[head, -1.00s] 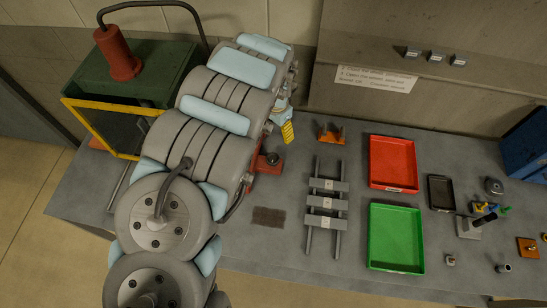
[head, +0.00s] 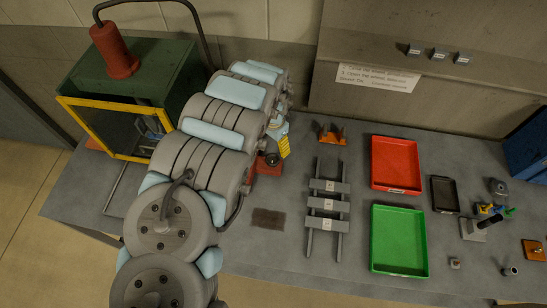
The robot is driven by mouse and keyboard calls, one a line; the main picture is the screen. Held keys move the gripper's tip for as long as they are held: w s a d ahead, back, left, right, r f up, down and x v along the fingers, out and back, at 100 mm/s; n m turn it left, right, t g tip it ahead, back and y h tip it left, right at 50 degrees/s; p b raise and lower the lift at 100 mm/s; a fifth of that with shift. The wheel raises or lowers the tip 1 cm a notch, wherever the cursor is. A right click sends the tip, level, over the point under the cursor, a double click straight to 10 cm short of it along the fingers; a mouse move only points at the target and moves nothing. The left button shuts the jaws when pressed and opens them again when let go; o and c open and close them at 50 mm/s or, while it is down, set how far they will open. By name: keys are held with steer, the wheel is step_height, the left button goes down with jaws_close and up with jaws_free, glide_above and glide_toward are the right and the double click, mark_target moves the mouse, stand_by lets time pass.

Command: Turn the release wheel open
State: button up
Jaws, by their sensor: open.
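No part is clearly recognisable as the release wheel. A red fixture with a dark round part (head: 270,161) stands on the bench just beyond my arm, mostly covered by it; I cannot tell whether this is the wheel. My gripper (head: 283,146) shows only as a small yellow striped part at the arm's far end, just above and right of the red fixture. It is open, but its fingertips are mostly hidden. I cannot make out contact with the fixture.
A green cabinet with a yellow-framed door (head: 115,128) stands left of my arm. A slotted rack (head: 328,200), a red tray (head: 396,164) and a green tray (head: 399,240) lie to the right. An orange bracket (head: 331,134) is behind. Bare bench surrounds the dark mat (head: 268,218).

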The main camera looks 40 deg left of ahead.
mark_target(274, 158)
steer(key=shift+f, duration=2.5)
steer(key=shift+d+f+p, duration=0.1)
steer(key=shift+f+p, duration=0.2)
steer(key=shift+f, duration=0.4)
steer(key=shift+w+f, duration=0.1)
steer(key=shift+f, duration=1.5)
steer(key=c, duration=1.2)
